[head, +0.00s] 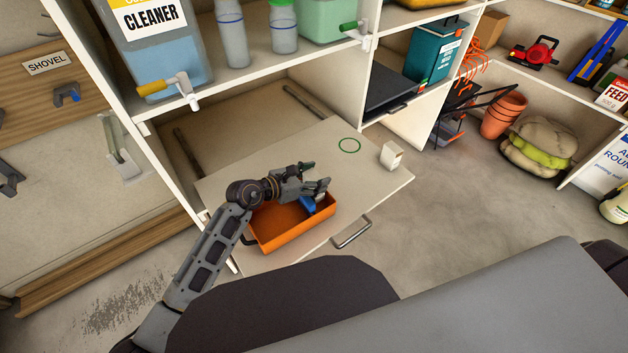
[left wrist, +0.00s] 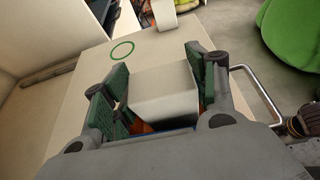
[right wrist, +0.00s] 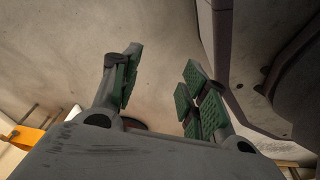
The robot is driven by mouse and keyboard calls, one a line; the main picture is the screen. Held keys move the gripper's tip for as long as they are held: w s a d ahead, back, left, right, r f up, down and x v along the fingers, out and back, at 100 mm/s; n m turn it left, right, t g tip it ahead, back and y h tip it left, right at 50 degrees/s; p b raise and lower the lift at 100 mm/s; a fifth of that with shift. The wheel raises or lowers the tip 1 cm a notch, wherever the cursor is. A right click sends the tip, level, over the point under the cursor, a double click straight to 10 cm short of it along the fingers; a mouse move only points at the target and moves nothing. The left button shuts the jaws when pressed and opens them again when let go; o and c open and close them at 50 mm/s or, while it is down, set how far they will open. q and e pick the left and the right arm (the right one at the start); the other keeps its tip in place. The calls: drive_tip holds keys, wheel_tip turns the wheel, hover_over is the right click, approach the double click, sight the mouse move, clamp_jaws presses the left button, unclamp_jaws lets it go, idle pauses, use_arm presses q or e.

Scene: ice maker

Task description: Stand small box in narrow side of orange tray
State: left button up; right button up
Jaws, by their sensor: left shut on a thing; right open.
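The orange tray (head: 272,240) rests on a pale pull-out board, with a blue thing (head: 307,205) at its right end. My left gripper (head: 314,182) is over the tray's right part. In the left wrist view it is shut on a small whitish box (left wrist: 165,92), held between its green finger pads. The box's lower end is hidden, so I cannot tell whether it touches the tray. My right gripper (right wrist: 158,88) is open and empty, seen only in the right wrist view.
Another white box (head: 391,157) stands on the board (head: 340,185), right of a green ring (head: 350,145). A metal handle (head: 352,232) sticks out at the board's front edge. Shelves with bottles are above and behind. Open floor lies to the right.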

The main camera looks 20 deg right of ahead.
use_arm(q)
drive_tip(key=shift+f, duration=0.5)
use_arm(e)
drive_tip(key=shift+w+r, duration=0.25)
drive_tip(key=shift+r, duration=0.2)
drive_tip(key=shift+s+a+f, duration=0.1)
use_arm(q)
drive_tip(key=shift+f, duration=0.1)
use_arm(e)
drive_tip(key=shift+a, duration=0.15)
use_arm(q)
drive_tip(key=shift+f, duration=0.3)
use_arm(e)
drive_tip(key=shift+w+a+r, duration=0.55)
drive_tip(key=shift+w, duration=0.2)
use_arm(q)
drive_tip(key=shift+f+b, duration=0.2)
drive_tip(key=shift+b, duration=0.15)
use_arm(e)
drive_tip(key=shift+w+d+r, duration=0.1)
drive_tip(key=shift+d+r, duration=0.15)
